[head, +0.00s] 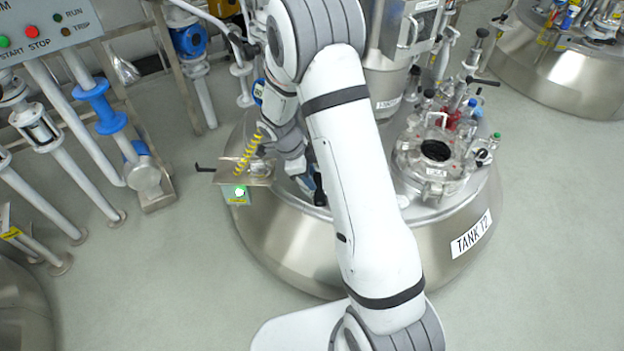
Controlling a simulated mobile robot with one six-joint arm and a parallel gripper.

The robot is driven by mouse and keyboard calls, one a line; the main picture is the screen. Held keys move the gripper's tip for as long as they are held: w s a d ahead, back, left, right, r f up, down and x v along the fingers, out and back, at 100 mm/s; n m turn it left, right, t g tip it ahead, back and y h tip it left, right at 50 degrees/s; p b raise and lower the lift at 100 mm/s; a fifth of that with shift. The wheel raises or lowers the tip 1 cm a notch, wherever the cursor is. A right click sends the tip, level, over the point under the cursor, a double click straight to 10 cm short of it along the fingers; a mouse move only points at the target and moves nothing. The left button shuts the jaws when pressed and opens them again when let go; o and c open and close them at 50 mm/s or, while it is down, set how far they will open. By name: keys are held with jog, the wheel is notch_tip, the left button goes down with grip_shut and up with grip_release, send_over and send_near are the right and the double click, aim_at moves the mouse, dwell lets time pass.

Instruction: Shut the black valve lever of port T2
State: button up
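The steel tank (285,245) labelled TANK T2 (470,233) stands in the middle. A black lever (205,169) sticks out to the left from a small metal plate (262,178) at the tank's left edge. Another black lever (483,81) shows among the fittings at the tank's right back. No readable label tells which lever belongs to port T2. My gripper (305,180) points down over the tank top, right of the plate and apart from the left lever. My own arm partly covers it, and its fingers cannot be made out clearly.
A yellow coiled cord (248,152) and a green-lit box (239,194) are at the plate. An open round hatch (436,151) with several bottles and valves is on the tank's right. Pipes with blue valves (100,105) stand at left. The floor (560,270) at right is clear.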

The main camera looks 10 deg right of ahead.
jog(key=shift+s+d, duration=0.2)
jog(key=shift+d, duration=0.5)
jog(key=shift+s+d+f, duration=0.1)
jog(key=shift+d+f, duration=0.05)
jog(key=shift+d, duration=0.1)
jog(key=shift+d+f, duration=0.1)
jog(key=shift+f, duration=0.3)
jog(key=shift+c, duration=0.2)
grip_shut()
jog(key=shift+s, duration=0.1)
jog(key=shift+f, duration=0.1)
